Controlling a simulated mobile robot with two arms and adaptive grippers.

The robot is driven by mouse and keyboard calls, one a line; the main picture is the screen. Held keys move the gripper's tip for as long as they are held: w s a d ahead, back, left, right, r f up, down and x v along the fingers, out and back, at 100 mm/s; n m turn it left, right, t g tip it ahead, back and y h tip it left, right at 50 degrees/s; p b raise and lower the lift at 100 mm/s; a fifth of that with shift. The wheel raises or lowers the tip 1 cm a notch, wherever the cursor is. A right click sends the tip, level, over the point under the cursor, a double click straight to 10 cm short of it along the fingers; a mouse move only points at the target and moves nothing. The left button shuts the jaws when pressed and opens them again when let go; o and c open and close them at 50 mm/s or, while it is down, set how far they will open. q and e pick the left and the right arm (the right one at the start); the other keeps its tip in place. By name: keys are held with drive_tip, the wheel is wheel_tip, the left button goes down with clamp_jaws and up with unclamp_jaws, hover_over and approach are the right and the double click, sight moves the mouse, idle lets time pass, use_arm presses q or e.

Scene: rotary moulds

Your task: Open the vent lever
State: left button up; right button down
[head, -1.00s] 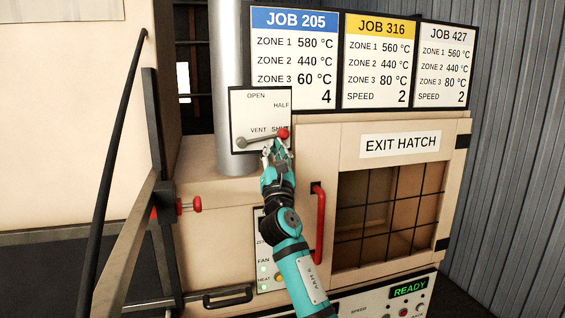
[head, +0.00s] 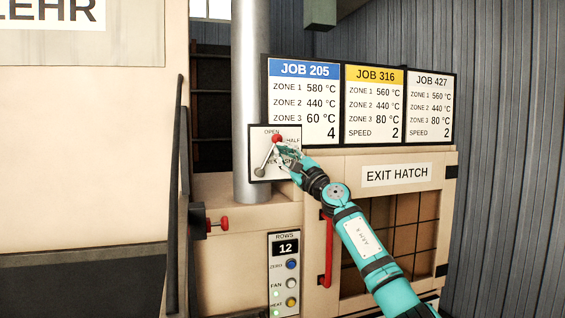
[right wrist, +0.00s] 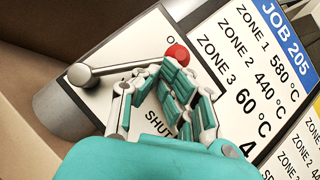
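The vent lever (head: 267,157) is a grey rod with a red knob (head: 277,138), on a white plate (head: 257,142) fixed in front of the grey pipe. It points steeply up and slightly right, its knob just below the OPEN label and left of HALF. My right gripper (head: 285,154) is at the lever's right side, just below the knob. In the right wrist view the fingers (right wrist: 148,84) are spread with a gap between them. One fingertip is against or very near the rod by the red knob (right wrist: 178,54). The SHUT label is partly covered. My left gripper is not in view.
Job boards (head: 358,104) stand right of the plate. Below are the exit hatch (head: 396,175) with a red handle (head: 328,252) and a button panel (head: 284,274). A red-knobbed latch (head: 222,223) sticks out at lower left.

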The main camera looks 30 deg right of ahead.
drive_tip(key=n, duration=0.1)
drive_tip(key=a+r+n+g+y+p, duration=0.1)
drive_tip(key=n, duration=0.1)
drive_tip(key=a+r+n+g+y, duration=0.1)
drive_tip(key=n, duration=0.1)
drive_tip(key=shift+w+p, duration=0.25)
drive_tip(key=shift+p, duration=0.15)
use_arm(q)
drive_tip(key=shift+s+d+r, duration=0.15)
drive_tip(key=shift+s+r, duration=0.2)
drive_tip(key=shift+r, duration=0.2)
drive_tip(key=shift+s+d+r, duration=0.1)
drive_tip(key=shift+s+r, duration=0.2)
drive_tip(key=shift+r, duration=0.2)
use_arm(e)
drive_tip(key=shift+a+r+n+g+y, duration=0.1)
drive_tip(key=shift+a+n+g+y, duration=0.1)
drive_tip(key=shift+n+g+y, duration=0.15)
drive_tip(key=shift+w, duration=0.1)
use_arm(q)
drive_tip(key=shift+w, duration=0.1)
